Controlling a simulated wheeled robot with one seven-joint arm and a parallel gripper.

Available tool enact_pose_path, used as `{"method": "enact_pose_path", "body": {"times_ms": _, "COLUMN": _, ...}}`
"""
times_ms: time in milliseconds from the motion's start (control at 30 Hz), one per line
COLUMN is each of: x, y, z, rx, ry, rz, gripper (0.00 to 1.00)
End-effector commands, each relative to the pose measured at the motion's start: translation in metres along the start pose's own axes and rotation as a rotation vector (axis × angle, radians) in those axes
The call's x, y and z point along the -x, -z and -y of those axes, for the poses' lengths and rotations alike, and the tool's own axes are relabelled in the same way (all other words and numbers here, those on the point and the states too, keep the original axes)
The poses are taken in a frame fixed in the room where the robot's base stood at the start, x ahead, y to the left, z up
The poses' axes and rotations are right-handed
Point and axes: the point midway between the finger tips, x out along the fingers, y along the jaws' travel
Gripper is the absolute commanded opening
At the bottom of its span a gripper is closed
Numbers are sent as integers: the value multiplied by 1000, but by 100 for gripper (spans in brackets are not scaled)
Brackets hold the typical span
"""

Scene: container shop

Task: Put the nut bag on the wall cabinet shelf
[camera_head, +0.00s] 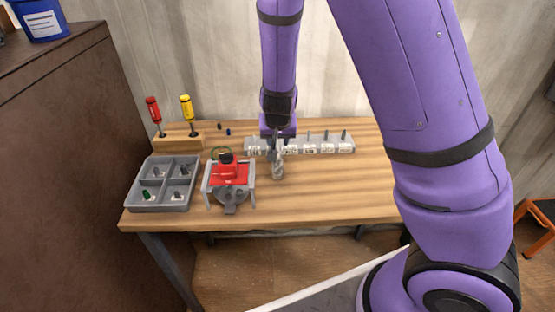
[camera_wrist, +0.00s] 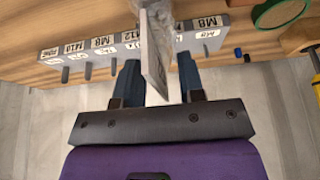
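The nut bag, a small clear bag (camera_head: 278,171) with a light header card, stands on the wooden workbench in front of the grey labelled rack. In the wrist view its card (camera_wrist: 153,55) rises between my fingers, with the clear bag beyond it. My gripper (camera_head: 275,145) points down over the bag. In the wrist view my gripper (camera_wrist: 158,68) has its two dark fingers apart, one on each side of the card, with gaps showing. The bag's contents are too small to make out. I cannot identify a wall cabinet shelf in either view.
The grey labelled rack (camera_head: 320,147) stands behind the bag. A red device in a grey frame (camera_head: 229,175), a grey compartment tray (camera_head: 163,207) and a wooden screwdriver block (camera_head: 178,144) are to the left. A tall brown cabinet (camera_head: 60,150) stands far left. The bench's right front is clear.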

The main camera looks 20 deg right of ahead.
Motion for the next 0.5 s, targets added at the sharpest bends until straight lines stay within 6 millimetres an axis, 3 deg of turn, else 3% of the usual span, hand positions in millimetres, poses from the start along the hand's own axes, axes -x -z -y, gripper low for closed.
{"method": "enact_pose_path", "body": {"times_ms": 333, "x": -1, "y": -1, "z": 0, "rx": 0, "ry": 0, "rz": 1, "gripper": 36}}
{"method": "enact_pose_path", "body": {"times_ms": 500, "x": -1, "y": -1, "z": 0, "rx": 0, "ry": 0, "rz": 1, "gripper": 0}}
